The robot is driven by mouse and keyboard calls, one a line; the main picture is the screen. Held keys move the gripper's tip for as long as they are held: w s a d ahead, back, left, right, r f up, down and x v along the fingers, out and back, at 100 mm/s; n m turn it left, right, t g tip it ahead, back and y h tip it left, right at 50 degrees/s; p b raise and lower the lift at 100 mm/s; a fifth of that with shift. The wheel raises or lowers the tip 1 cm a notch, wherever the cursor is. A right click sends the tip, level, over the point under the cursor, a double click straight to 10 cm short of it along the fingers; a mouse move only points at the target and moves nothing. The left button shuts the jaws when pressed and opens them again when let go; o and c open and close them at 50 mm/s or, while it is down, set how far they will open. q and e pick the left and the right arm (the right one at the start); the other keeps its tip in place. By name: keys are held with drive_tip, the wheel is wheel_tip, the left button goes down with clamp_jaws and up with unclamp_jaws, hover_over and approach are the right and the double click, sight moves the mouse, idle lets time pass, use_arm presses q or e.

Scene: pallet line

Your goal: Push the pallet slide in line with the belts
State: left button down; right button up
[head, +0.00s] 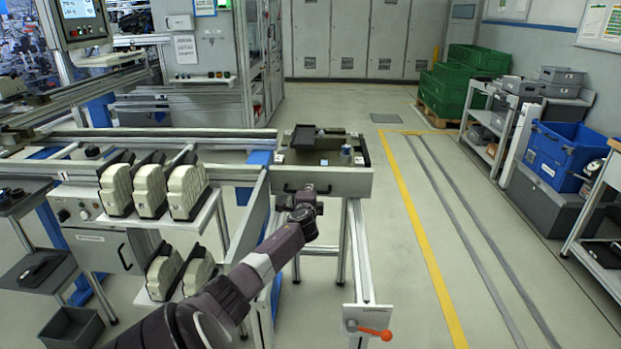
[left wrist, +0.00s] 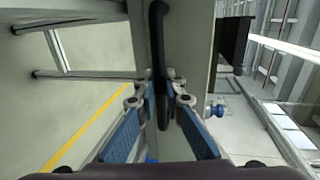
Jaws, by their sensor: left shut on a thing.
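The pallet slide (head: 348,183) is a grey open-topped box at the right end of the belts (head: 228,174). Its front face appears slightly nearer to me than the front belt rail; I cannot tell the exact offset. A dark pallet-like part and small fittings are inside it. A black bar handle (left wrist: 158,40) is on its front wall, which also shows in the left wrist view (left wrist: 190,45). My left gripper (head: 303,193) is at this handle. In the left wrist view its blue-padded fingers (left wrist: 161,100) are shut around the bar. My right gripper is not in view.
Slide rails (head: 360,250) run toward me, ending at a plate with an orange lever (head: 375,332). Beige housings (head: 148,189) stand on a shelf left of my arm.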

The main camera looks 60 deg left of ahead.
use_arm(q)
drive_tip(key=c, duration=2)
unclamp_jaws()
drive_tip(key=shift+w+a+r, duration=0.15)
drive_tip(key=shift+w+a, duration=0.05)
drive_tip(key=shift+c, duration=0.2)
drive_tip(key=shift+d, duration=0.1)
drive_tip(key=v, duration=1.2)
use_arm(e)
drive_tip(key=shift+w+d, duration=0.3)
